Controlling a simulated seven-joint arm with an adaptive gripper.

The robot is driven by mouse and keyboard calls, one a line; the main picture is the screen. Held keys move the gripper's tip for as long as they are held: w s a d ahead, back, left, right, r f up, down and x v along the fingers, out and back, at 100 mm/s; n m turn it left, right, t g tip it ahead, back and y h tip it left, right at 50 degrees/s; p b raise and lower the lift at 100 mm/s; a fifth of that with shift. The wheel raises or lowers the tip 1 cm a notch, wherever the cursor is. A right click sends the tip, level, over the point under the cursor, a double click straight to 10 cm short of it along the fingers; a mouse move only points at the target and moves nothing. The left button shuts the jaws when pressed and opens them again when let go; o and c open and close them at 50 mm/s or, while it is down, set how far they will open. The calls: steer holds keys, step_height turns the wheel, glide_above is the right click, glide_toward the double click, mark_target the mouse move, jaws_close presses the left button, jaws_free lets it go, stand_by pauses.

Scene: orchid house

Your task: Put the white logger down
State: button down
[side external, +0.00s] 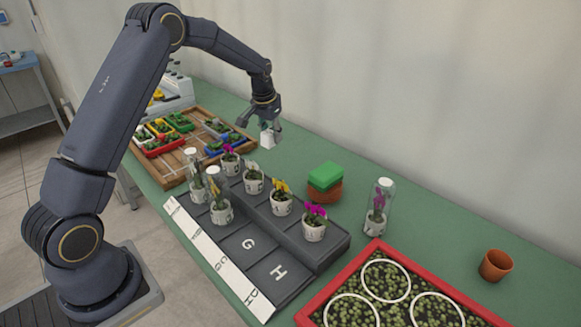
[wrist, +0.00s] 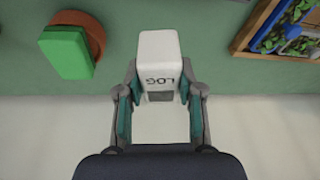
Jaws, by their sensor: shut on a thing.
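The white logger (wrist: 158,54) is a small white block marked "LOG" with a grey patch. It sits between the two fingers of my gripper (wrist: 160,108) in the wrist view, and the fingers are shut on it. In the side external view my gripper (side external: 268,118) holds the logger (side external: 268,137) above the green table (side external: 330,150), near the back edge by the wall. The logger looks clear of the table top, though the exact height is hard to tell.
A green block (side external: 325,176) rests on a terracotta pot (side external: 327,192) right of the logger. A wooden tray (side external: 177,178) with colourful plant trays is at left. A dark stepped rack (side external: 262,250) holds potted orchids in front. Bare green table lies between the logger and the green block.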

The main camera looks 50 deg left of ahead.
steer(key=s+d+f+m+h, duration=0.1)
steer(key=s+d, duration=0.6)
steer(key=s, duration=0.4)
steer(key=s+d+m, duration=0.1)
steer(key=s+d, duration=0.7)
steer(key=s, duration=0.3)
steer(key=x, duration=0.4)
steer(key=s+x, duration=0.1)
steer(key=x, duration=0.4)
steer(key=s+x, duration=0.1)
steer(key=x, duration=0.3)
steer(key=shift+s+f, duration=0.2)
steer(key=shift+f, duration=0.35)
steer(key=shift+f, duration=0.15)
steer(key=c, duration=0.7)
jaws_free()
